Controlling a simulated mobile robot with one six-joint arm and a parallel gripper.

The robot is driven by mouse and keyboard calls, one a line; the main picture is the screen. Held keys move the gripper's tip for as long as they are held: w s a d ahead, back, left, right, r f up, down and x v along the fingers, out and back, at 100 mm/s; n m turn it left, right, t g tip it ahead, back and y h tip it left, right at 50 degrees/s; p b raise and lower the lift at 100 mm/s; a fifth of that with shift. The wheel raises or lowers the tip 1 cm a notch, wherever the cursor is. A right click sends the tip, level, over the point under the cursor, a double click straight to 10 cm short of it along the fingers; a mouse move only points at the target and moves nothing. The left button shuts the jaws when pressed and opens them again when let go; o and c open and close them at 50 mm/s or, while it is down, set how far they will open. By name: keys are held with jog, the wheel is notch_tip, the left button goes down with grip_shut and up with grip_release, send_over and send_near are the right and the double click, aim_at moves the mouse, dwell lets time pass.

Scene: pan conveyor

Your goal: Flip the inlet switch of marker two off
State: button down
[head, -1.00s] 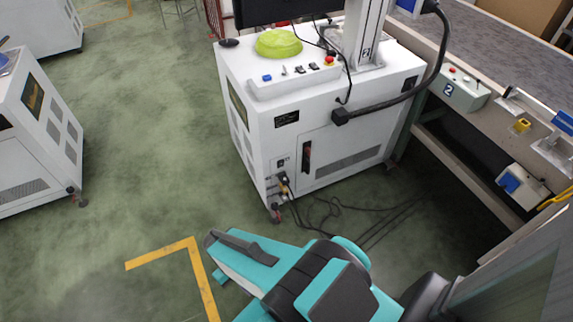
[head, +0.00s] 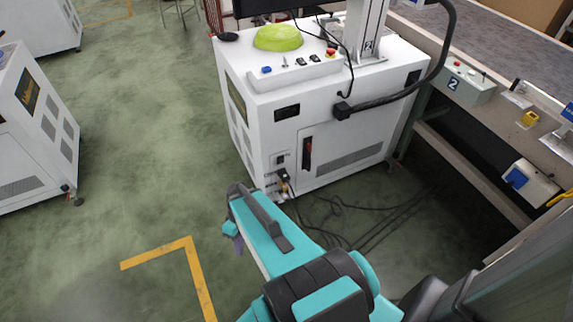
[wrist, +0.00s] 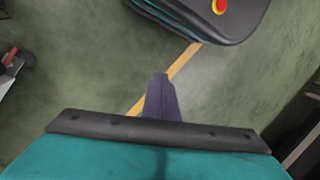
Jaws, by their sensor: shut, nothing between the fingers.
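Marker two is the white cabinet (head: 345,120) with a "2" on its column, in the upper middle of the head view. On its lower left front, a small panel holds a dark switch (head: 280,159), apparently the inlet switch, above a black plug with cables (head: 285,176). The switch's position is too small to tell. My gripper (head: 237,240) is below and left of that panel, apart from the cabinet, over the floor. Its purple fingers are shut and empty; they also show in the wrist view (wrist: 162,100), pointing at the floor. The wrist view does not show the switch.
Black cables (head: 345,208) lie on the floor before the cabinet. A conveyor with a control box (head: 461,82) runs along the right. Another white cabinet (head: 35,140) stands left. The green floor between is clear.

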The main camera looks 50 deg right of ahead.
aim_at(281, 161)
jog(key=w+d+r+n+t+b, duration=0.2)
jog(key=w+d+t+b, duration=0.15)
jog(key=d, duration=0.55)
jog(key=w+d+r+n+t+b, duration=0.2)
jog(key=w+d, duration=0.2)
jog(key=d, duration=0.5)
jog(key=s+d+r+n+t+b, duration=0.1)
jog(key=d+r, duration=0.2)
jog(key=d, duration=0.4)
jog(key=s+d+r+n+t+h+b, duration=0.1)
jog(key=s+d+r+n+b, duration=0.1)
jog(key=d, duration=0.5)
jog(key=s+d+r+n+t+b, duration=0.1)
jog(key=s+d+r+t, duration=0.1)
jog(key=d+r, duration=0.2)
jog(key=d, duration=0.3)
jog(key=shift+d+r+n+b, duration=0.25)
jog(key=shift+r+n+b, duration=0.05)
jog(key=shift+n+b, duration=0.1)
jog(key=shift+w, duration=0.1)
